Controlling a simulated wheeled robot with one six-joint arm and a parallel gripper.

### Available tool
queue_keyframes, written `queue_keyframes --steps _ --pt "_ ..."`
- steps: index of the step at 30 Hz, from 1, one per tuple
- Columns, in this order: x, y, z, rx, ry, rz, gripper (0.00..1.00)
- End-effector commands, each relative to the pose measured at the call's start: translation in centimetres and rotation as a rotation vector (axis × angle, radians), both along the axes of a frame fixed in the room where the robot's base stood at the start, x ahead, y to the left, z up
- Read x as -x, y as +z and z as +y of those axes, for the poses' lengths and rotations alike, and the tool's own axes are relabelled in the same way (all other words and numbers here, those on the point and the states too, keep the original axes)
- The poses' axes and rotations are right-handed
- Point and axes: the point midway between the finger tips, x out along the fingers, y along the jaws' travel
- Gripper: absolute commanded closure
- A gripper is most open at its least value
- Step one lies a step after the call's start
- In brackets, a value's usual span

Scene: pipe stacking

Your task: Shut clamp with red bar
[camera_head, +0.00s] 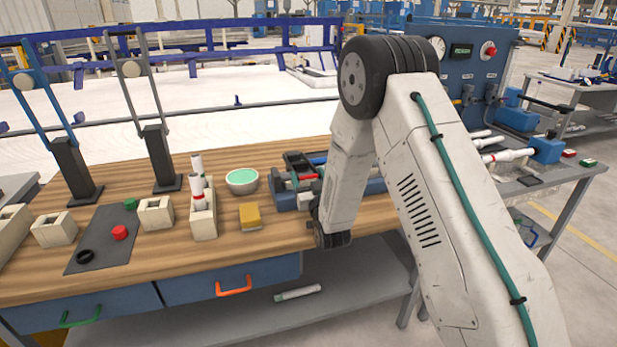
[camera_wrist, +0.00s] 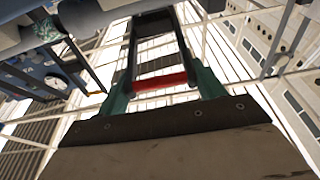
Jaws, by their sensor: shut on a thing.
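The clamp (camera_head: 290,199) has a blue base and dark lever arms and stands on the wooden bench, left of my arm. Its red bar (camera_head: 309,177) shows small beside my wrist. In the wrist view the red bar (camera_wrist: 160,82) crosses a black lever frame (camera_wrist: 131,62). My gripper (camera_wrist: 160,88) has green fingers, one at each end of the bar, and is shut on it. In the head view my arm and wrist hide part of the clamp, and the fingertips are too small to make out.
A green-topped bowl (camera_head: 242,181), a yellow block (camera_head: 250,216) and a beige holder with red-white pipes (camera_head: 203,217) stand left of the clamp. A blue gauge panel (camera_head: 460,70) stands behind my arm.

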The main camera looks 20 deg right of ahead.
Motion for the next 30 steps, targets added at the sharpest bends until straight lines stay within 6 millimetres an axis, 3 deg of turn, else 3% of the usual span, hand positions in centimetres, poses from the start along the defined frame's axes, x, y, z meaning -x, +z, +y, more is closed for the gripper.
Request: queue_keyframes --steps 1,2,3,14,24,30 --pt "0.0 -0.1 0.0 0.0 0.0 0.004 0.73" --pt "0.0 -0.1 0.0 0.0 0.0 0.003 0.24" --pt "0.0 -0.1 0.0 0.0 0.0 0.003 0.18" --pt "0.6 -0.2 0.0 0.0 0.0 0.001 0.18" --pt "5.9 -1.7 0.0 0.0 0.0 0.004 0.18" --pt "7.4 -2.0 0.0 0.0 0.0 0.001 0.18"
